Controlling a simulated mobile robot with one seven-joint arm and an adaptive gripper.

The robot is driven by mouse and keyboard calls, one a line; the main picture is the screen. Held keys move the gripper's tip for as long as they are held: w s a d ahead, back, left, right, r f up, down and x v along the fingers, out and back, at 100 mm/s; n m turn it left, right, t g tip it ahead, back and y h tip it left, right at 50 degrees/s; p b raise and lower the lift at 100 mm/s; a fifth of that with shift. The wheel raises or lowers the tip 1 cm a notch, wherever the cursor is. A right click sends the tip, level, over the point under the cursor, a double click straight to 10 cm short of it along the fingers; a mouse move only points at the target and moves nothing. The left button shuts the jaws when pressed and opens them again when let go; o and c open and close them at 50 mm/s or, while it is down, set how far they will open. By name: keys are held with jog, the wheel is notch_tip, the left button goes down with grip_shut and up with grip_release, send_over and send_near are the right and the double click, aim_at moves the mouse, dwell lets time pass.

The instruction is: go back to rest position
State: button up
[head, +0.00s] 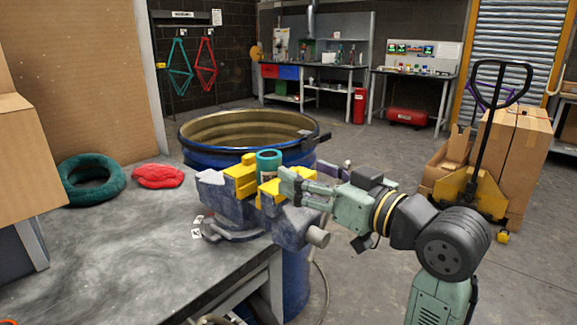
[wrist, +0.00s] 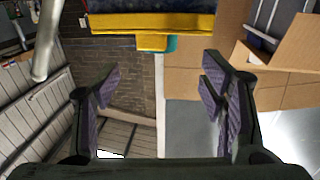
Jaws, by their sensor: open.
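My gripper (head: 287,186) is at the right side of the bench vise in the head view, with my arm reaching in from the right. In the wrist view my gripper (wrist: 160,88) is open, its two fingers wide apart with nothing between them. I cannot tell whether my fingers touch the vise.
The vise sits on a grey workbench (head: 120,262). A blue drum (head: 290,152) stands close behind it. A green ring (head: 92,181) and a red cloth-like item (head: 157,176) lie at left. A pallet truck (head: 468,190) with cartons stands at right. Open floor lies behind my arm.

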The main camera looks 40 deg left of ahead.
jog(key=v, duration=0.2)
jog(key=shift+s+d, duration=0.1)
jog(key=shift+d, duration=0.15)
